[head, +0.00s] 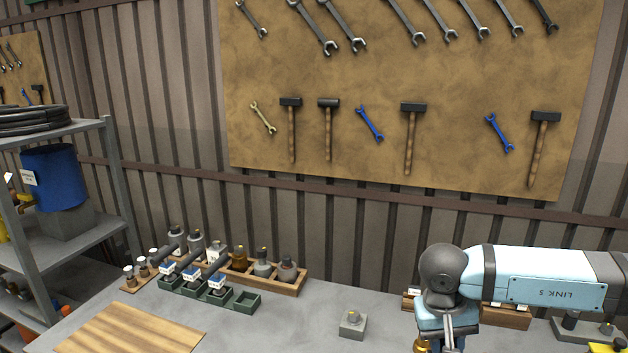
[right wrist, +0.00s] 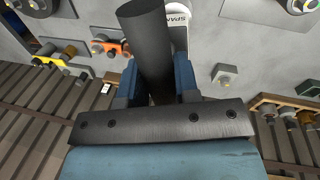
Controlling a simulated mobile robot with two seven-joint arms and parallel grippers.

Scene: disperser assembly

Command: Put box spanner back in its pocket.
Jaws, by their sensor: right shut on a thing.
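My right gripper (right wrist: 158,75) is shut on a dark grey cylinder, which I take to be the box spanner (right wrist: 146,40). In the right wrist view it sticks up between the two blue fingers, beside a white label (right wrist: 178,18) reading "SPAN". In the head view my right gripper (head: 447,338) points down at the bottom edge, and what it holds cannot be made out. At the left of the bench is a row of dark green pockets (head: 242,303). Several hold dark-handled tools with white and blue tags; the pocket at the right end looks empty. My left gripper is out of view.
A wooden rack (head: 299,280) of bottles stands behind the pockets. A small grey block (head: 352,323) with a brass-coloured knob sits mid-bench. A wooden board (head: 130,332) lies front left. Another wooden rack (head: 512,318) is behind my right arm. Bench between pockets and block is clear.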

